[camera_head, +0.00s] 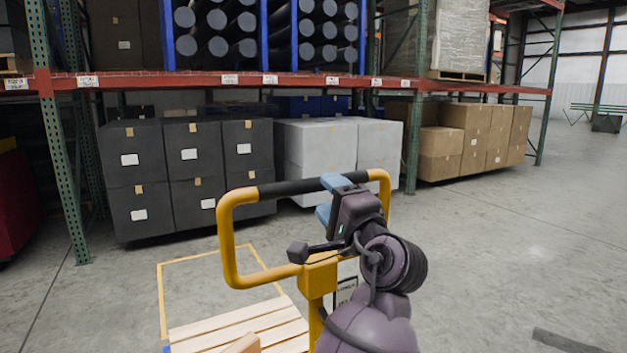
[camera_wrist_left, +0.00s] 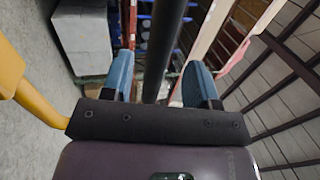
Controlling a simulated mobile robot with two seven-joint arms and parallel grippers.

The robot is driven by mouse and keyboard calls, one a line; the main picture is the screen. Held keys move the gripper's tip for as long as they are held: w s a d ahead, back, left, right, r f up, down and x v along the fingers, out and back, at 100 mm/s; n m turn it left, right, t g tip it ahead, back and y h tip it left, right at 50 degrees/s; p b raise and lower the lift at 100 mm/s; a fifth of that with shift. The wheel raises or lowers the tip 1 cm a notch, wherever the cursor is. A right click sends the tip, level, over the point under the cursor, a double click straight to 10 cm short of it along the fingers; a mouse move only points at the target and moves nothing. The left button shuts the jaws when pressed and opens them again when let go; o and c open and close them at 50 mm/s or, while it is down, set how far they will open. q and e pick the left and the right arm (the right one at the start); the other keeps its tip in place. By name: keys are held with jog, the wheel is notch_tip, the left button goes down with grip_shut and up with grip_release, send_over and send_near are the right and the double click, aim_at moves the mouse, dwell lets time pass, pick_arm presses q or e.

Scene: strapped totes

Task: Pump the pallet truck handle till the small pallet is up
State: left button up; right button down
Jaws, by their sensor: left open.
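The yellow pallet truck handle (camera_head: 228,235) is a loop with a black grip bar (camera_head: 290,187) along its top. It stands upright on a yellow post (camera_head: 316,310). My left gripper (camera_head: 329,198) is at the right part of the grip bar, its blue fingers open. In the left wrist view the black bar (camera_wrist_left: 165,45) runs between the two spread fingers, with gaps beside it. My right gripper is not in view.
A yellow outline (camera_head: 162,290) marks the floor around the pallet. Dark boxes (camera_head: 190,150), white boxes (camera_head: 320,145) and brown cartons (camera_head: 465,138) stand under the rack's red beam (camera_head: 200,82). The floor at the right (camera_head: 500,240) is mostly clear.

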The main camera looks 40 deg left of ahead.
aim_at(321, 188)
pick_arm(q)
jog(key=shift+x, duration=3.15)
jog(key=shift+c, duration=0.3)
grip_shut()
